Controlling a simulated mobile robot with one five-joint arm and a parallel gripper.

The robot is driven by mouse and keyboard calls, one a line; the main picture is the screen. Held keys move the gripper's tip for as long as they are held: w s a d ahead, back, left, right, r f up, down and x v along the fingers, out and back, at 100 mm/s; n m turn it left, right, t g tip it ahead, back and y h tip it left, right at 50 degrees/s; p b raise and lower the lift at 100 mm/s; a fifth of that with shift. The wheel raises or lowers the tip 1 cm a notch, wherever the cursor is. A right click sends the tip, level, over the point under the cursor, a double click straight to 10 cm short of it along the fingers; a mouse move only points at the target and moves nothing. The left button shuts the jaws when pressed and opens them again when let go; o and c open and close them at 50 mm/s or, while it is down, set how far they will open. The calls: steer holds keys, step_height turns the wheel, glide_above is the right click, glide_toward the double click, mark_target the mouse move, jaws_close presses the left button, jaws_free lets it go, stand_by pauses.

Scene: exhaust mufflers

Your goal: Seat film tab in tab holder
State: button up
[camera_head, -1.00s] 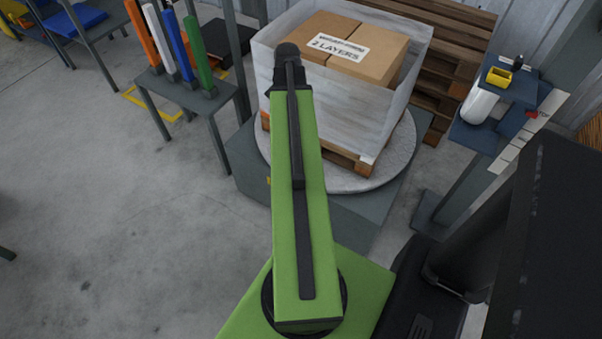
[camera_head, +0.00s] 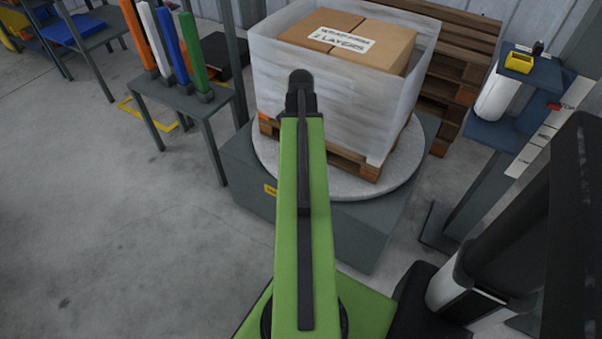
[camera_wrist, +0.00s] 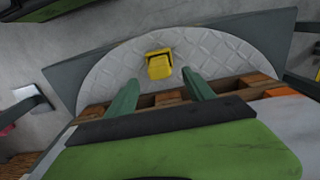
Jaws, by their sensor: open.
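My gripper (camera_wrist: 161,92) shows in the wrist view as two green fingers, spread apart with nothing between them. In the head view the fingers are hidden behind the end of my arm, in front of the film-wrapped load (camera_head: 335,115). A small orange piece (camera_head: 265,117) is at the load's lower left corner, perhaps the film tab; an orange piece also shows in the wrist view (camera_wrist: 284,91), right of the fingers. A yellow piece (camera_wrist: 158,63) lies beyond the fingertips over the round plate. I cannot tell whether it is the tab holder.
The load stands on a wooden pallet (camera_head: 350,168) on the round turntable (camera_head: 335,187). A yellow mark (camera_head: 270,190) is on the turntable's base. A blue shelf (camera_head: 515,118) on a post and a white roll (camera_head: 455,293) stand right. A table (camera_head: 190,98) with coloured bars stands left.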

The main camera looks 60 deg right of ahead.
steer(key=shift+f, duration=0.2)
step_height(320, 180, down, 6)
steer(key=b, duration=0.5)
steer(key=shift+r, duration=0.45)
jaws_close()
